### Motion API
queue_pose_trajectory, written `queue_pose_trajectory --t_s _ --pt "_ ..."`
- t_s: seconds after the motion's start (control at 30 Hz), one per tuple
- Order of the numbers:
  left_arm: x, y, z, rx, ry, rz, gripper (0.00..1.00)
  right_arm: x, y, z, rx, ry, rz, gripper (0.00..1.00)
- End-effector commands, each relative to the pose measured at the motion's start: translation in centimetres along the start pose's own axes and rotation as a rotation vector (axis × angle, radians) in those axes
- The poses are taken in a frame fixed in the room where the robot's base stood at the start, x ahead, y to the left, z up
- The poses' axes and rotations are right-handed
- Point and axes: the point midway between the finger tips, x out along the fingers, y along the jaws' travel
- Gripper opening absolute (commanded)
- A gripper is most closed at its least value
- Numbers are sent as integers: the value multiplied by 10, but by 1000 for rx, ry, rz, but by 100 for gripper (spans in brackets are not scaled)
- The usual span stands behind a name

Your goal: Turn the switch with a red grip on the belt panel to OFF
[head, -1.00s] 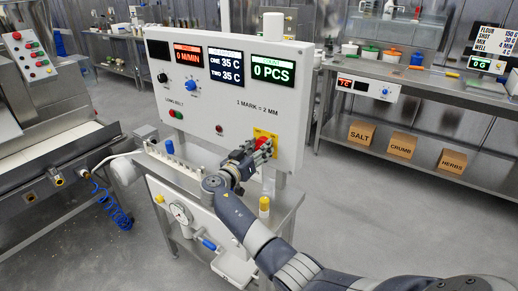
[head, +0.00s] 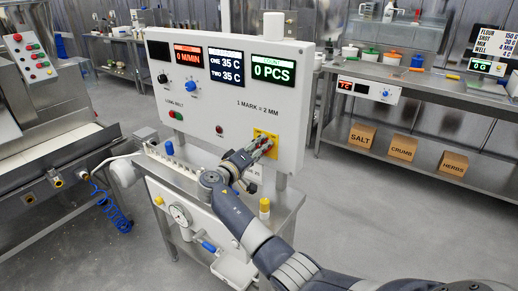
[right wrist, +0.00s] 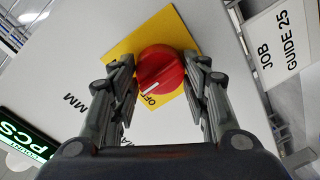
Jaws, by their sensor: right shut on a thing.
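The switch's red grip (right wrist: 160,68) is round and sits on a yellow plate (right wrist: 122,47) on the white belt panel (head: 225,110). In the head view the red grip is mostly hidden by my right gripper (head: 262,147), at the lower right of the panel by the yellow plate (head: 272,136). In the right wrist view the fingers of my right gripper (right wrist: 162,78) stand on both sides of the red grip and are shut on it. A white mark on the grip lies beside the printed word OFF (right wrist: 150,101). My left gripper is not in view.
The panel also carries a blue knob (head: 190,86), green and red buttons (head: 175,115) and displays, with 0 M/MIN and 0 PCS lit. Open floor lies to the right.

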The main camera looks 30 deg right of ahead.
Motion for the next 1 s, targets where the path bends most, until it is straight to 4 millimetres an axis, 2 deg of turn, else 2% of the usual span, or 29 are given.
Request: queue_pose_trajectory --t_s 0.6,1.0 --pt "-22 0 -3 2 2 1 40 0 1 -3 -547 -33 -6 19" --pt "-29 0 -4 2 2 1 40 0 -1 -2 -731 -43 -8 19"
